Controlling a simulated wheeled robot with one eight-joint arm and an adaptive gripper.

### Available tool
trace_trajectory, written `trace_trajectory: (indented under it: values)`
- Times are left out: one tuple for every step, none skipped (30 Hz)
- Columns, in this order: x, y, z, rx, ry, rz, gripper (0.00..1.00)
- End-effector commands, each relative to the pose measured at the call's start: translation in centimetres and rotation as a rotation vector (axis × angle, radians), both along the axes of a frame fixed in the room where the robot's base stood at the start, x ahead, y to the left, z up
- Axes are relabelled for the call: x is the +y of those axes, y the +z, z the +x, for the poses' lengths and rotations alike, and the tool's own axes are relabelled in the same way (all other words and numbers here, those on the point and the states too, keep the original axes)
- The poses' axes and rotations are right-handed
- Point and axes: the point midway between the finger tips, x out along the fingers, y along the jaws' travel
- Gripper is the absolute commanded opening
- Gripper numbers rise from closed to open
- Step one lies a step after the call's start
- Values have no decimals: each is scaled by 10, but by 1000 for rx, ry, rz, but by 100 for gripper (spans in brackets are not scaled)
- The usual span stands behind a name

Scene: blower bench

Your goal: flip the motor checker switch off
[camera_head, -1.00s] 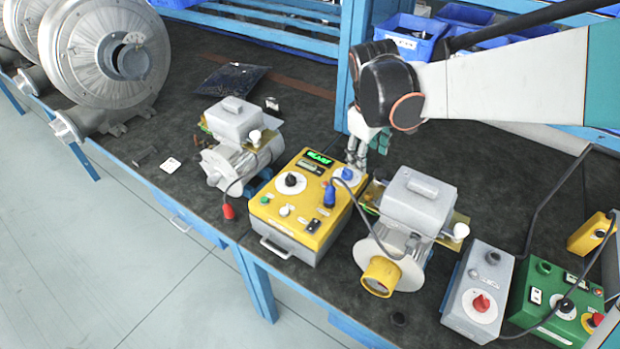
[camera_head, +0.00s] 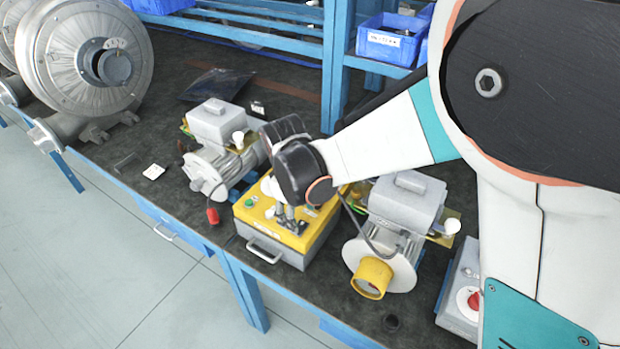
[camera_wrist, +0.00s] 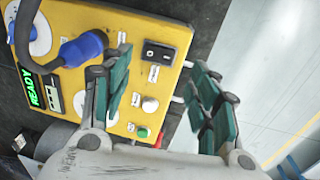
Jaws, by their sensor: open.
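The motor checker (camera_head: 284,236) is a yellow-topped grey box at the front edge of the bench. In the head view my arm hides much of its top. The left finger is near the switch; the right finger is over the panel's edge. I cannot tell whether they touch anything.
A motor (camera_head: 208,165) stands left of the checker and another motor (camera_head: 400,215) with a yellow end stands right of it. A grey box with a red knob (camera_head: 462,300) is farther right. A large blower (camera_head: 85,60) fills the back left.

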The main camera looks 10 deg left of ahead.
Motion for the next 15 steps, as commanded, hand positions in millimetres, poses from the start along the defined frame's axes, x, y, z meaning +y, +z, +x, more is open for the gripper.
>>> trace_trajectory:
  values:
    - [0,-13,2,0,-1,0,55]
    - [-1,-18,3,0,-1,0,55]
    - [-1,-24,3,0,-2,0,55]
    - [-1,-28,4,0,-2,0,55]
    - [-1,-32,5,0,-2,0,55]
    - [-2,-37,5,0,-2,0,55]
    - [-2,-40,6,0,-2,0,55]
    - [-2,-42,6,0,-2,0,55]
    - [-2,-45,6,0,-2,0,55]
    - [-2,-47,7,0,-2,0,55]
    - [-2,-48,7,0,-2,0,55]
    - [-2,-50,7,0,-2,0,55]
    - [-2,-50,7,0,-2,0,55]
    - [-2,-51,7,0,-2,0,55]
    - [-2,-51,7,0,-2,0,55]
